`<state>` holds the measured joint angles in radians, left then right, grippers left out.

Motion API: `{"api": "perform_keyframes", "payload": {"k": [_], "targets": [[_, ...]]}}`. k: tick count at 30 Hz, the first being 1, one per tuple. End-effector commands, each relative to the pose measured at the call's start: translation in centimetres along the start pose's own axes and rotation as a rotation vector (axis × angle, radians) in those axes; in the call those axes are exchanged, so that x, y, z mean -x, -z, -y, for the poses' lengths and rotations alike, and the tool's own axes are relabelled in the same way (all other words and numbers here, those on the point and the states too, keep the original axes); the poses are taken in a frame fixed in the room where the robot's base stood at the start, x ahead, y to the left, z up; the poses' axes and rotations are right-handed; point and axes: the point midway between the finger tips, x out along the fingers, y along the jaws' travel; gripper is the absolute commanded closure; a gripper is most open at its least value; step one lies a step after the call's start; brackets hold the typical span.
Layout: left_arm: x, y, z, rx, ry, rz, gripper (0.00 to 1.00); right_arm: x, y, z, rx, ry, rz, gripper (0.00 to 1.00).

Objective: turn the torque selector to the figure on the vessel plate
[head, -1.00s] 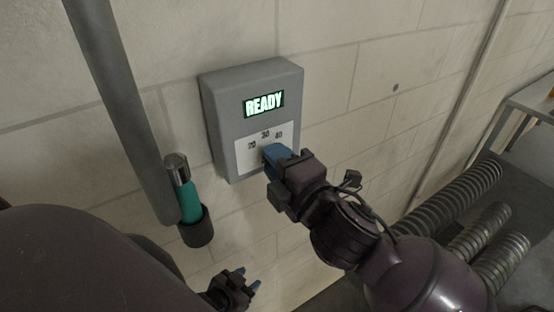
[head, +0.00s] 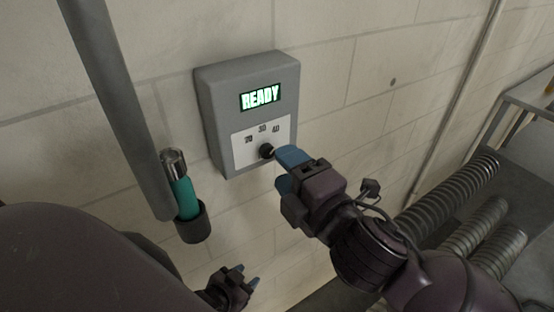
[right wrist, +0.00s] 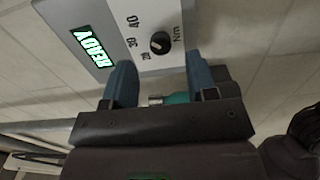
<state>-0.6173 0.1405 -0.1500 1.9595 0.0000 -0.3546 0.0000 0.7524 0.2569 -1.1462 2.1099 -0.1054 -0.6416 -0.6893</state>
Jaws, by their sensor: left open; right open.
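The torque selector is a small black knob (head: 267,151) on the white plate (head: 242,153) of a grey wall box. Figures that look like 20, 30 and 40 arc above it. In the right wrist view the knob (right wrist: 160,42) has a light mark that seems to point toward the 30, though it is small. My right gripper (head: 280,168) is open and empty, just right of and below the knob, apart from it. Its two blue fingers also show in the wrist view (right wrist: 160,68). My left gripper (head: 247,276) is open, low near the wall. No vessel plate is visible.
The box's display (head: 261,96) reads READY in green. A teal tool (head: 184,197) stands in a dark holder (head: 194,229) left of the box, beside a grey vertical pipe (head: 118,105). Ribbed hoses (head: 452,203) and a table (head: 530,100) are at right.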

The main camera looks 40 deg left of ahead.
Motion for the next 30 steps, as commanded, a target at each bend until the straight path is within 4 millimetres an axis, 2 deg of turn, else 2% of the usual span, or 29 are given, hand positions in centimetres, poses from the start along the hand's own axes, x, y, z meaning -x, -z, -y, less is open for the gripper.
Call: {"api": "perform_keyframes", "payload": {"k": [1, 6, 12, 30], "targets": [[-0.2, -0.1, 0.0, 0.0, 0.0, -0.003, 0.57, 1.1, 0.0, 0.2, 0.0, 0.0, 0.0, 0.48], [-0.4, 0.1, -0.1, 0.0, 0.0, -0.013, 0.57, 3.9, 0.0, 0.1, 0.0, 0.0, 0.0, 0.48], [-0.6, 0.3, -0.1, -0.001, -0.001, -0.02, 0.57, 6.0, 0.0, 0.1, -0.001, 0.0, 0.0, 0.48], [-0.7, 0.1, -0.1, -0.001, -0.001, -0.015, 0.57, 6.5, 0.0, 0.0, -0.001, 0.0, 0.0, 0.48]]}}
